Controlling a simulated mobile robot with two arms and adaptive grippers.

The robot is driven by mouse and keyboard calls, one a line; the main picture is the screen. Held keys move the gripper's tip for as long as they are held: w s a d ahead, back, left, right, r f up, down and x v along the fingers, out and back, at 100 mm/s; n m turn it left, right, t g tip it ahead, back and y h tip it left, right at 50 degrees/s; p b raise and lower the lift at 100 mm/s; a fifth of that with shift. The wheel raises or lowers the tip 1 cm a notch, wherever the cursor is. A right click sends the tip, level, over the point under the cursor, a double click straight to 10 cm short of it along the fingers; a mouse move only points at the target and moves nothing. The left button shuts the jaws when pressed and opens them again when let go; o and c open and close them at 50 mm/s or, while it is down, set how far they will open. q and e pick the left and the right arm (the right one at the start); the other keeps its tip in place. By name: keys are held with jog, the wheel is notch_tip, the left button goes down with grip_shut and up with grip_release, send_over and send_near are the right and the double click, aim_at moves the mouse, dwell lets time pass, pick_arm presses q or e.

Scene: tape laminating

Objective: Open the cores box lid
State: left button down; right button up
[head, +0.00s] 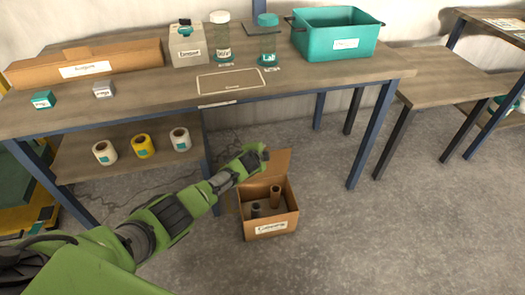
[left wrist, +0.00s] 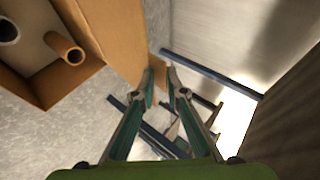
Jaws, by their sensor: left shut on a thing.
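The cores box (head: 270,226) is a brown cardboard box on the floor with a white label on its front. Its lid flap (head: 281,163) stands raised at the back, and the inside shows. A brown tube (head: 275,196) and a darker tube (head: 256,210) stand in the box. My left gripper (head: 264,153) is at the upper left part of the raised flap. In the left wrist view my left gripper (left wrist: 160,75) has its fingertips close together on the edge of the cardboard flap (left wrist: 108,35). My right gripper is in neither view.
A wooden table (head: 150,100) stands behind the box, with a teal bin (head: 335,45), jars and a long carton (head: 85,62) on it. Several tape rolls lie on its lower shelf (head: 125,165). The floor right of the box is clear.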

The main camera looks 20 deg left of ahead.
pick_arm(q)
jog(key=c, duration=2.3)
grip_release()
jog(key=shift+w+r, duration=0.15)
jog(key=shift+r, duration=0.1)
jog(key=shift+c, duration=0.2)
jog(key=shift+s, duration=0.2)
jog(key=v, duration=1.1)
jog(key=shift+s+r, duration=0.3)
